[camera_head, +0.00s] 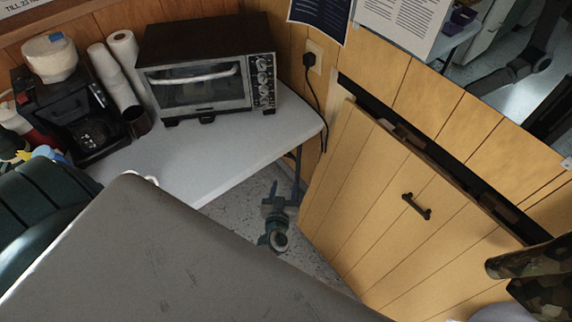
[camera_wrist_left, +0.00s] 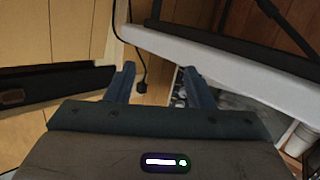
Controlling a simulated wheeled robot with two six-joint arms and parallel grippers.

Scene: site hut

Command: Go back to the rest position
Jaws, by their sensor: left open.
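My left gripper (camera_head: 285,174) shows small in the middle of the head view, low beside the front edge of the white counter and left of the wooden door. Its two blue-grey fingers point toward the back wall. In the left wrist view the fingers of the left gripper (camera_wrist_left: 159,82) stand well apart with nothing between them. The gripper is open and empty. Most of the left arm is hidden in the head view. My right gripper is in neither view.
The white counter (camera_head: 234,158) holds a toaster oven (camera_head: 197,88), a coffee maker (camera_head: 75,110) and paper rolls (camera_head: 122,68). A black cord (camera_head: 314,98) hangs from a wall socket. The wooden door (camera_head: 385,215) stands to the right. Speckled floor shows below the counter.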

